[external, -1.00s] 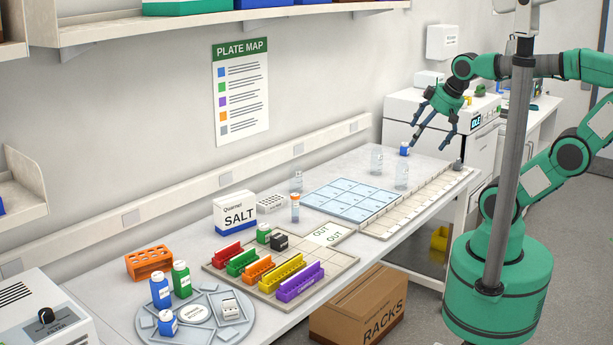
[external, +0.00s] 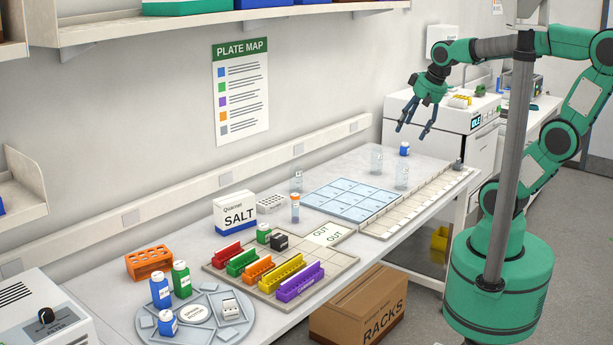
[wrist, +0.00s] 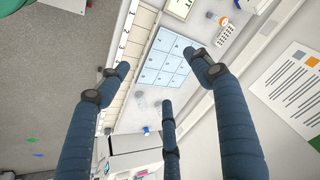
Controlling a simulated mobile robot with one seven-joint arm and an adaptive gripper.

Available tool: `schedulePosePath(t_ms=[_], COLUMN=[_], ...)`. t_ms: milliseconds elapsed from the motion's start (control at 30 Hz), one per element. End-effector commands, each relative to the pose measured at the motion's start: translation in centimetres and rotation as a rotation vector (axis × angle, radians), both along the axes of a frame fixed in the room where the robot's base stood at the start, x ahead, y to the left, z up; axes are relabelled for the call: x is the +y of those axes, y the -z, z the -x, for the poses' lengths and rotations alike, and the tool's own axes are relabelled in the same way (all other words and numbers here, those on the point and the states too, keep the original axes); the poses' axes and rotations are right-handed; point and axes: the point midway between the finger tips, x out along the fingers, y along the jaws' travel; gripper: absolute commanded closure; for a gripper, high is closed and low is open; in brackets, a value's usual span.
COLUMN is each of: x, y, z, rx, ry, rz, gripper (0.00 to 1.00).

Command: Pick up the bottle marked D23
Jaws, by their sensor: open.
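My gripper (external: 411,134) is open and empty, above the far right end of the bench. Its three fingers are spread in the wrist view (wrist: 163,80). I cannot read D23 on any bottle. A small blue bottle (external: 404,149) stands at the bench's far end below my gripper, near clear bottles (external: 376,160) and (external: 401,175). Blue bottles (external: 160,291) and (external: 168,324) and a green bottle (external: 182,280) are at the round tray (external: 233,338) at the front left.
A blue gridded plate (external: 340,200) and a long numbered strip (external: 425,202) lie mid-bench. Coloured racks (external: 300,281) stand on a beige grid board. A SALT box (external: 235,213) and orange rack (external: 149,262) stand toward the wall. A white machine (external: 455,118) stands beyond the bench.

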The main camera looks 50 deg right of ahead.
Motion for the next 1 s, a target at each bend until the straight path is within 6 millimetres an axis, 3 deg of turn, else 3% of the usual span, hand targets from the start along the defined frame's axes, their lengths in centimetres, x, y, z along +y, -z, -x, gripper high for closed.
schedulePosePath(t_ms=[267,533,1000], x=[-4.5,-9.8,-21.1], y=[-0.5,0.7,6.3], z=[-6.4,-12.0,-19.6], rx=[0.054,0.094,0.137], ry=[0.375,0.745,1.402], rz=[-0.125,-0.233,-0.392], gripper=[0.35,0.35,0.35])
